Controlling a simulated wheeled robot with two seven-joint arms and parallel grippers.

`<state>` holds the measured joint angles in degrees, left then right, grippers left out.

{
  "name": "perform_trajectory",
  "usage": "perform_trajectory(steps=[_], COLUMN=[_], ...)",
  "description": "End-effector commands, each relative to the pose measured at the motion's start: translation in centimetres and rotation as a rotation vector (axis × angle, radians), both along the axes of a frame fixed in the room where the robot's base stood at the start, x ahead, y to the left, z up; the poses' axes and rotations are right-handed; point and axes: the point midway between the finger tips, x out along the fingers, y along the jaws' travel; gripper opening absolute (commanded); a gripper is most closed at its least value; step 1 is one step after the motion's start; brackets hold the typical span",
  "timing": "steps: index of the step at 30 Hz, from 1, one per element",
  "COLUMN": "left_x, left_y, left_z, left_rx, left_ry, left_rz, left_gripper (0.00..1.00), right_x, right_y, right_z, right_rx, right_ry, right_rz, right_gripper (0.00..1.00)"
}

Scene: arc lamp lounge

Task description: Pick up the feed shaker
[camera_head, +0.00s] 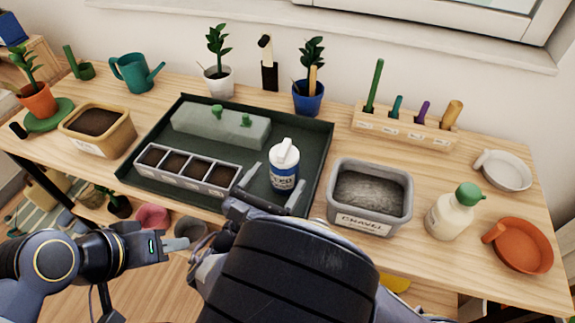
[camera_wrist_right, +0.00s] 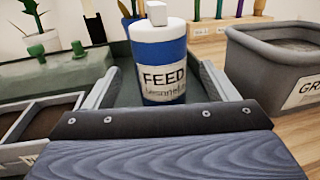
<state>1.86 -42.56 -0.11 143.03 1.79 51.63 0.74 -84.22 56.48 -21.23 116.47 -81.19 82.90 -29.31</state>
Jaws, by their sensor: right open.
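The feed shaker (camera_head: 284,166) is a white and blue bottle with a white top and a "FEED" label. It stands upright at the right end of the dark green tray (camera_head: 318,150). My right gripper (camera_head: 273,182) is open, with one finger on each side of the shaker. In the right wrist view the shaker (camera_wrist_right: 161,65) stands between the two open fingers (camera_wrist_right: 160,90), and I see gaps beside it. My left gripper (camera_head: 182,243) is in front of the table edge, away from the shaker; its jaw opening is too small to judge.
A grey gravel bin (camera_head: 343,209) stands close right of the shaker. A four-cell seed tray (camera_head: 186,170) is to its left, and a grey-green block (camera_head: 215,127) lies behind.

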Motion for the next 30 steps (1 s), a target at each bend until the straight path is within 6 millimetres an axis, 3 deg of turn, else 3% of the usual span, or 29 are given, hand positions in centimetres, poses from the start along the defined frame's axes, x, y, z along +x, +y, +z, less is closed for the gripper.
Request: perform_trajectory(steps=[11,20,30], left_x=[0.0,0.0,0.0], left_y=[0.0,0.0,0.0], left_z=[-0.2,-0.2,-0.2], left_rx=[0.000,0.000,0.000], left_ry=[0.000,0.000,0.000], left_rz=[0.000,0.000,0.000], left_gripper=[0.36,0.36,0.36], right_x=[4.5,5.0,5.0], right_y=[-2.4,-2.6,-2.6], right_z=[0.6,0.6,0.6], right_rx=[0.002,0.002,0.002], right_ry=[0.001,0.001,0.001], right_rz=[-0.004,-0.001,-0.001], right_gripper=[0.79,0.79,0.36])
